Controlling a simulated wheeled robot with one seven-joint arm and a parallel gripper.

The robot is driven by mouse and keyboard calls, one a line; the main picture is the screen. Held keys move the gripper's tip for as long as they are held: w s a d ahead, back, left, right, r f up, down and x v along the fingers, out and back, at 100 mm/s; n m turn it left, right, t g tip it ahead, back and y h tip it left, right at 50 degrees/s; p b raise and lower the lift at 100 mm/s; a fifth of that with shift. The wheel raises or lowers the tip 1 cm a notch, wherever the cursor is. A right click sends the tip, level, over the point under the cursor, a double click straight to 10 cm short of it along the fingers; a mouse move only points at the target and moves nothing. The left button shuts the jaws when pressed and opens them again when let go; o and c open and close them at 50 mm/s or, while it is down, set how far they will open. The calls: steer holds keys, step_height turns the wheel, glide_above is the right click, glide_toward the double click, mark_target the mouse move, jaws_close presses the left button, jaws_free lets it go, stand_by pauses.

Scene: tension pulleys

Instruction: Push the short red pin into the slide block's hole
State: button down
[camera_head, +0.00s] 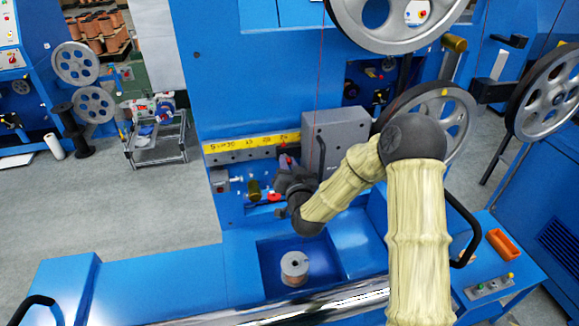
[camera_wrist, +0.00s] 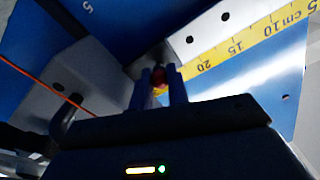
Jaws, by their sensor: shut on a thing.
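My gripper (camera_head: 284,172) is at the front of the machine, just below the yellow ruler and at the lower left of the grey slide block (camera_head: 335,132). In the wrist view my gripper (camera_wrist: 159,82) has its two fingers closed on the short red pin (camera_wrist: 159,74), whose round red end shows between the fingertips. The grey block also shows in the wrist view (camera_wrist: 60,95), at the left. The hole is hidden, and I cannot tell whether the pin's far end is in it.
The yellow ruler (camera_head: 250,144) runs along a grey rail left of the block. A red thread (camera_head: 321,70) hangs down in front of the block. A brass knob (camera_head: 254,190) is below the ruler. A spool (camera_head: 294,268) stands in the blue recess. Large pulley wheels (camera_head: 395,22) are above.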

steer(key=shift+w+a, duration=0.15)
steer(key=shift+w, duration=0.35)
steer(key=shift+w+a+b, duration=0.1)
steer(key=shift+w+b, duration=0.15)
steer(key=shift+b, duration=0.1)
stand_by(0.7)
steer(key=c, duration=1.3)
jaws_free()
steer(key=shift+r, duration=0.1)
steer(key=shift+s, duration=0.25)
steer(key=b+v, duration=0.3)
steer(key=v, duration=0.2)
steer(key=b+v, duration=0.3)
steer(key=v, duration=0.3)
steer(key=shift+s+f, duration=0.25)
